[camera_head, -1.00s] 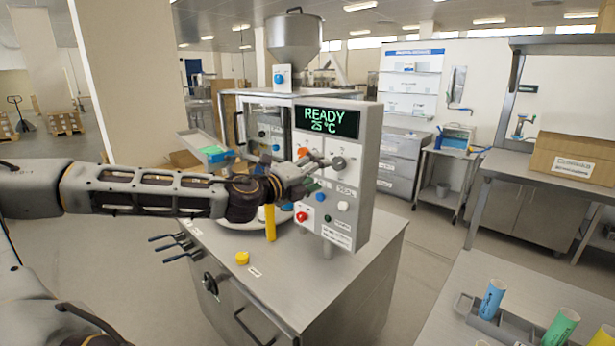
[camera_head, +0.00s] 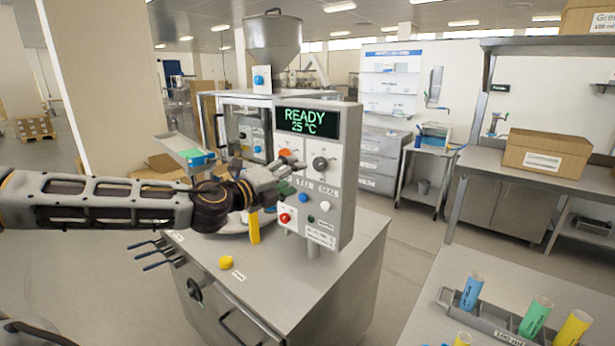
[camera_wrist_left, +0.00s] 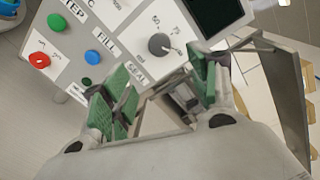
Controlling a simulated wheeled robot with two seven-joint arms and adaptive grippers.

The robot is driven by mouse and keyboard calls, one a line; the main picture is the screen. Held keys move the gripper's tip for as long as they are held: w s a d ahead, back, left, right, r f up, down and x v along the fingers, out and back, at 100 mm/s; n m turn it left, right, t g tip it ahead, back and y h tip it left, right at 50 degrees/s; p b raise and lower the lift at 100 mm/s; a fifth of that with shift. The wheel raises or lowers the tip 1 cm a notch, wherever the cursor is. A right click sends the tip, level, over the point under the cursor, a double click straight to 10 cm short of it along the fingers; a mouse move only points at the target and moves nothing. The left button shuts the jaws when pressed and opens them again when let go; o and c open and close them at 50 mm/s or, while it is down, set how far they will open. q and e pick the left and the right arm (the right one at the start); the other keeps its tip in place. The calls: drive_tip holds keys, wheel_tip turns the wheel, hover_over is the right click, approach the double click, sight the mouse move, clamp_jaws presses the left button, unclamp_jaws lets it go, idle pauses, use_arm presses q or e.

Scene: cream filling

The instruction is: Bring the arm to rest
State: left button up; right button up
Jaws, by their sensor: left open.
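My left gripper (camera_head: 277,180) reaches in from the left in front of the machine's grey control panel (camera_head: 345,150). It is open with nothing between its fingers. In the left wrist view its green-padded fingers (camera_wrist_left: 160,88) stand apart in front of the panel's lower edge. The grey rotary knob (camera_head: 320,163) is to the right of the fingertips; it also shows in the wrist view (camera_wrist_left: 159,44). The panel display (camera_head: 308,122) reads READY, 25 °C. My right gripper is not in view.
A steel hopper (camera_head: 285,42) tops the machine. A rack (camera_head: 495,325) with blue, green and yellow tubes stands at lower right. A cardboard box (camera_head: 545,152) sits on the right bench. Open floor lies between the benches.

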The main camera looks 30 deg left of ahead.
use_arm(q)
drive_tip(key=d+f+n+g, duration=0.1)
drive_tip(key=d+f+n, duration=0.3)
drive_tip(key=d+f, duration=0.5)
drive_tip(key=d+f+n+g, duration=0.2)
drive_tip(key=d+f+n, duration=0.4)
drive_tip(key=f, duration=0.6)
drive_tip(key=s+d+f+n+g, duration=0.3)
drive_tip(key=s+f+n+g, duration=0.8)
drive_tip(key=s+f, duration=1.15)
wheel_tip(320, 180, down, 34)
drive_tip(key=a, duration=0.1)
drive_tip(key=s+a+f+g, duration=0.1)
drive_tip(key=s+a+f, duration=0.1)
drive_tip(key=s+f, duration=0.8)
drive_tip(key=s+a+f+g, duration=0.1)
drive_tip(key=s+a+f, duration=0.2)
drive_tip(key=s+f, duration=0.7)
drive_tip(key=shift+s+a+m+y, duration=0.3)
drive_tip(key=shift+s+m+y, duration=0.1)
drive_tip(key=shift+s, duration=0.65)
